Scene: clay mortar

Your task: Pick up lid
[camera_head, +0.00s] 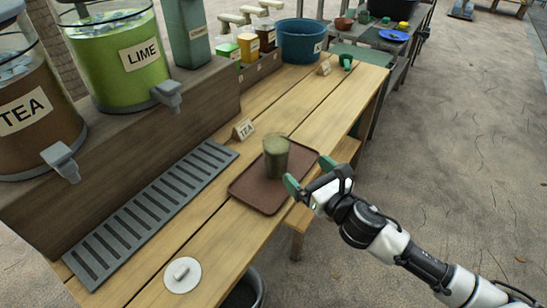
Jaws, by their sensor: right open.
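The lid (182,275) is a white disc with a small bar handle on top. It lies flat on the wooden table (222,247) near the front edge of the picture. My right gripper (316,177) is open and empty. It is at the right edge of the brown tray (246,190), beyond the lid and to its right. A greenish cup (276,158) stands upright on the tray, close to the left of the gripper's fingers. My left gripper does not show.
A grey slotted drip grate (150,212) runs left of the lid. Tea (28,105) and lime (125,62) dispensers stand on a raised shelf at the left. A tea sign (244,129) stands behind the tray. A dark bucket (246,290) is below the table edge.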

